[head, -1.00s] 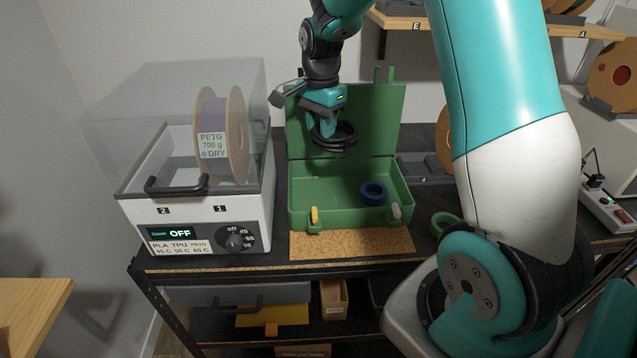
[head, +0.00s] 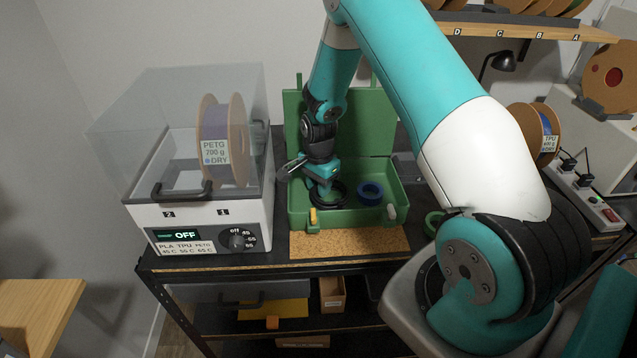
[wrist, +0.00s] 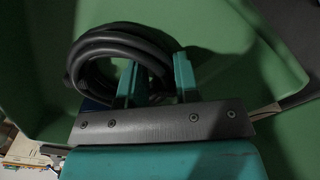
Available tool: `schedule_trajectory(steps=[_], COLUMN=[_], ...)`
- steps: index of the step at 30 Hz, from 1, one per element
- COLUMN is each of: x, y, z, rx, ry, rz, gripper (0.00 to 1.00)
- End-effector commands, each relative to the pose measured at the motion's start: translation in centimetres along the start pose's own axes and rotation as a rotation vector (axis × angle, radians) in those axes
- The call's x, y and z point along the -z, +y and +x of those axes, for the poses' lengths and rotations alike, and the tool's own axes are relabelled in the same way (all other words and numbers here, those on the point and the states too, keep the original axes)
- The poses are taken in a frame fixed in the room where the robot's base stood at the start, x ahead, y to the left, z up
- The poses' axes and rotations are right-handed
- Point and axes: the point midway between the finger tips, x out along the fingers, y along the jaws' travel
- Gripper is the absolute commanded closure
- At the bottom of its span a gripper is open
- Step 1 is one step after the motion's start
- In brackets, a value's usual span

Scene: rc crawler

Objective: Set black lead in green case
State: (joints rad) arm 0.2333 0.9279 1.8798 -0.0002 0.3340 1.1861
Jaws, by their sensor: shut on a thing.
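The green case (head: 352,225) stands open on the bench with its lid (head: 378,125) upright at the back. The black lead (head: 336,201) is a coil, low inside the left part of the case. My gripper (head: 326,190) is shut on the lead's near side. In the wrist view the coil (wrist: 92,50) is between and beyond my fingers (wrist: 155,82), against the green case interior (wrist: 215,60). Whether the coil touches the case floor is hard to tell. A blue ring-shaped coil (head: 370,193) lies in the case to the right of the lead.
A filament dryer (head: 205,215) with a clear cover stands close on the left. A green ring (head: 434,224) lies right of the case, partly behind my arm. A cork mat (head: 345,243) lies in front. A shelf (head: 520,35) with spools is at upper right.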

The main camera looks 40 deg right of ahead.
Motion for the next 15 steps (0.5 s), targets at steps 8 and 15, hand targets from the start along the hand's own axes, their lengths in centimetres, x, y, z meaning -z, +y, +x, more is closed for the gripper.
schedule_trajectory(steps=[8, 15], x=[0.01, -0.01], y=[-0.02, 0.03], z=[0.36, 0.32], rx=[0.0, -0.001], ry=[0.0, 0.0], rz=[0.0, 0.0], gripper=[0.98, 0.45])
